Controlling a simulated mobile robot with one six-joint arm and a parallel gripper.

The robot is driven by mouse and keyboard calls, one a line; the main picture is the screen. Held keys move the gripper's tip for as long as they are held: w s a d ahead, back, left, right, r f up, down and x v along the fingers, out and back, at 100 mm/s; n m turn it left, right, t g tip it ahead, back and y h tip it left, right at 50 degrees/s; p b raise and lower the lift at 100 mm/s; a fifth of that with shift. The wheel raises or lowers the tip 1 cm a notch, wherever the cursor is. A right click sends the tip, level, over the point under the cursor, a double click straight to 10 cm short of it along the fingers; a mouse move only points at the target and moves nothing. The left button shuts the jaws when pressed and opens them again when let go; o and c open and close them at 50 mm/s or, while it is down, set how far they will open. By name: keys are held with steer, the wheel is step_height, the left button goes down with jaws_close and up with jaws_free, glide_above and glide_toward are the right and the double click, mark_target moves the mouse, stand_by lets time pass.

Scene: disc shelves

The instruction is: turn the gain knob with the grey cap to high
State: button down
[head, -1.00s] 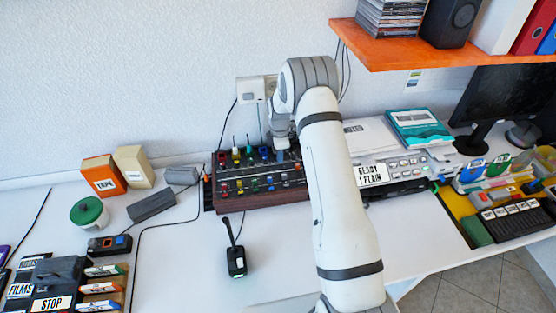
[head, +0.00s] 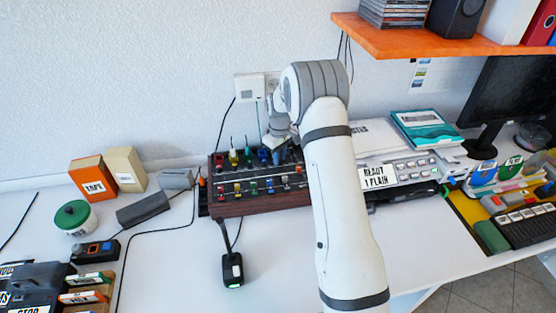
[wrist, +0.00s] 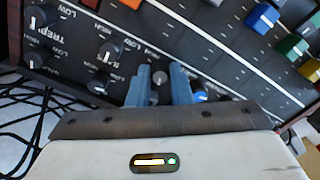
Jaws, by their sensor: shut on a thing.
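The control box (head: 262,207) is a dark panel with wooden sides and rows of coloured knobs, on the white table against the wall. My gripper (wrist: 161,72) is over the back part of this panel in the wrist view. Its two blue-grey fingers are shut on a small round grey-capped knob (wrist: 160,78), which shows between the fingertips. Which way its pointer faces is not clear. In the head view my gripper (head: 277,148) reaches down to the box's back right, and its fingertips are hidden.
Dark knobs with white pointer lines (wrist: 112,48) sit close left of my fingers, with LOW and HIGH lettering. A blue knob (wrist: 200,96) is close on the right. Coloured slider caps (wrist: 262,18) lie beyond. A black microphone (head: 232,268) stands in front of the box.

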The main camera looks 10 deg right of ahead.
steer(key=m+b, duration=0.2)
steer(key=m, duration=0.3)
steer(key=shift+m, duration=0.4)
steer(key=m+b, duration=0.1)
steer(key=m, duration=0.5)
steer(key=m+b, duration=0.1)
steer(key=m, duration=0.5)
steer(key=shift+a+m, duration=0.15)
steer(key=shift+m, duration=0.15)
steer(key=m, duration=0.5)
steer(key=shift+m, duration=0.3)
steer(key=shift+b, duration=0.3)
steer(key=c, duration=1.6)
jaws_free()
